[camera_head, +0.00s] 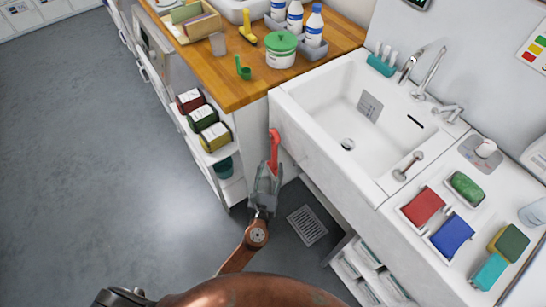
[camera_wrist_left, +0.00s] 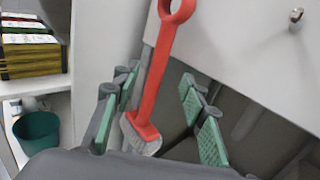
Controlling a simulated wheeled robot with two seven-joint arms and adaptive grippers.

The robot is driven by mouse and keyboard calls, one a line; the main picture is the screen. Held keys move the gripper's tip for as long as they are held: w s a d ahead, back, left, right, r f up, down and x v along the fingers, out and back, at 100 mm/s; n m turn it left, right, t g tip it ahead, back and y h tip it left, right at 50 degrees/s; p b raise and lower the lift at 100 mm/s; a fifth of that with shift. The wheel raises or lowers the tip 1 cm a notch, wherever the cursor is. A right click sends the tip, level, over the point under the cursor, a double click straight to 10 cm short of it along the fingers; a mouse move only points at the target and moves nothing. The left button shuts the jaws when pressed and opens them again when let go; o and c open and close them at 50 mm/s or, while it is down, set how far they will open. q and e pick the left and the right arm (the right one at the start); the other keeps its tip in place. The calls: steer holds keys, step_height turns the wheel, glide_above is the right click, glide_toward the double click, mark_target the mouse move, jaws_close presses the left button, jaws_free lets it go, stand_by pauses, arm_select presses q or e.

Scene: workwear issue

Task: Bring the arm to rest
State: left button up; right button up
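My left gripper (camera_head: 271,166) is low in front of the white cabinet side, between the wooden counter and the sink unit. In the left wrist view its fingers (camera_wrist_left: 160,115) are apart, with green pads showing. A red-handled brush (camera_head: 274,146) with a ring at its top is upright by the fingertips. In the left wrist view the brush (camera_wrist_left: 162,75) shows between the fingers, with its grey head low down. I see no finger closed on it, and cannot tell what holds its ring end. My right gripper is not in view.
The wooden counter (camera_head: 235,83) holds bottles, a green-lidded tub and a yellow brush. Tins stand on shelves below it. The white sink (camera_head: 325,120) and its ledge with coloured sponges are at the right. A bare hook (camera_wrist_left: 296,15) is beside the brush. Open floor (camera_head: 90,150) is at the left.

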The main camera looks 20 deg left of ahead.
arm_select(q)
steer(key=shift+s+d, duration=0.2)
steer(key=shift+s, duration=1.35)
